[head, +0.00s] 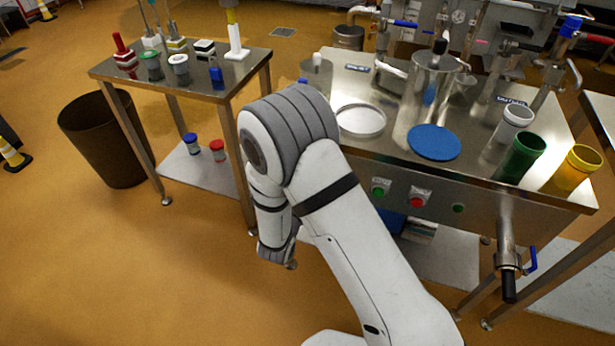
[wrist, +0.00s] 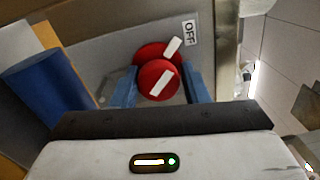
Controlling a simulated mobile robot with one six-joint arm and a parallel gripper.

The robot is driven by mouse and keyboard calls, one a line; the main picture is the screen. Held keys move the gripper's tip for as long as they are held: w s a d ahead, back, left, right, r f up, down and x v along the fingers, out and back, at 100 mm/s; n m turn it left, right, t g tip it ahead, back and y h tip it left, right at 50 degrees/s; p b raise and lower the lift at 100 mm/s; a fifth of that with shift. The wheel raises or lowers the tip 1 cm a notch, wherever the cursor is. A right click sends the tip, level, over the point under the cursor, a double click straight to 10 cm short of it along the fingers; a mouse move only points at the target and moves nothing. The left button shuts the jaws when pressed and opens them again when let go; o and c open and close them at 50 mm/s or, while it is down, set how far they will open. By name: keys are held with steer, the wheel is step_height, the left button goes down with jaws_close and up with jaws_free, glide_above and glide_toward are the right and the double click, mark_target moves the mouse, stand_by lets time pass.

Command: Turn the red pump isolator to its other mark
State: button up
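The red isolator (wrist: 152,83) shows in the wrist view as a round red knob with a white bar, in front of a red disc on a grey panel. The bar slants up to the right, roughly toward a white mark (wrist: 172,47) on the disc and the OFF label (wrist: 189,33). My gripper (wrist: 161,77) is open, with one blue finger on each side of the knob. I cannot tell whether either finger touches it. The knob's lower edge is close to my gripper body. In the head view my arm reaches down left of the steel bench, and the isolator is not visible.
A blue cylinder (wrist: 42,88) is close at left in the wrist view. In the head view, the steel bench (head: 375,178) carries cups and a blue disc (head: 434,142). A side table (head: 120,77) and brown bin (head: 100,140) stand left. Floor between is clear.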

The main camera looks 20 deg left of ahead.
steer(key=o, duration=0.4)
steer(key=shift+w+r, duration=0.1)
steer(key=shift+r, duration=0.1)
steer(key=shift+w+f, duration=0.1)
steer(key=shift+f, duration=0.2)
stand_by(0.4)
steer(key=s, duration=0.8)
steer(key=shift+a+f, duration=0.15)
steer(key=shift+a, duration=0.2)
